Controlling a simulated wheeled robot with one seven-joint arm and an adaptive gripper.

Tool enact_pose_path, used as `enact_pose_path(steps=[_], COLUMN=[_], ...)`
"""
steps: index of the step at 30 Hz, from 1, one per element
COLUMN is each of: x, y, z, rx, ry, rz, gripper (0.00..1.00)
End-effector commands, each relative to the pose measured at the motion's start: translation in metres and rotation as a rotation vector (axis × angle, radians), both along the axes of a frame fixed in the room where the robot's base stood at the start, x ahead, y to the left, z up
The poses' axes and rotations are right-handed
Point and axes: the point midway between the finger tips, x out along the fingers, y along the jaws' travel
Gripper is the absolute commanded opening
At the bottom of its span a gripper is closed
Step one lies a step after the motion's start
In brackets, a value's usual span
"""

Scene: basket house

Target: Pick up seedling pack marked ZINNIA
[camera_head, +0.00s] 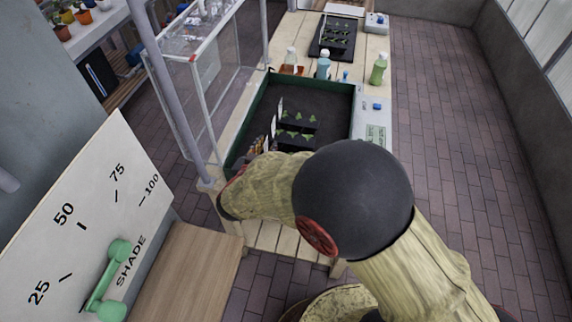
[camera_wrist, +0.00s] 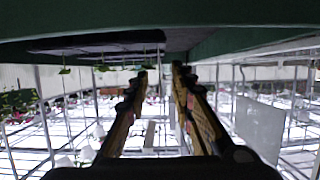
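Seedling packs (camera_head: 296,133) with small green plants sit in a dark, green-rimmed tray (camera_head: 352,100) on the wooden bench in the head view. White upright tags (camera_head: 280,107) stand at their left side. Their lettering is too small to read, so I cannot tell which pack is ZINNIA. My gripper (camera_head: 262,146) is at the tray's near left part, beside the packs, and my arm hides the near end of the tray. In the wrist view my gripper (camera_wrist: 160,72) has its two fingers apart with nothing seen between them. Small green leaves (camera_wrist: 66,71) show at upper left there.
Bottles, one blue (camera_head: 323,66) and one green (camera_head: 378,69), stand beyond the tray. A second black seedling tray (camera_head: 333,38) lies at the far end. A clear-walled case (camera_head: 205,75) and a metal post (camera_head: 160,85) stand close on the left. The brick floor at right is clear.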

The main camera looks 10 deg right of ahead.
Motion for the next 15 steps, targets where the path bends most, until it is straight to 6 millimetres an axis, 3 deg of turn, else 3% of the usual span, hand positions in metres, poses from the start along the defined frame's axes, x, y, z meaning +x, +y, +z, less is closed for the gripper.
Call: enact_pose_path(steps=[4, 15], x=[-0.0002, -0.0004], y=[0.0003, 0.0003], z=[0.0006, 0.0004], rx=[0.0, 0.0], ry=[0.0, 0.0], rz=[0.0, 0.0], gripper=[0.24, 0.03])
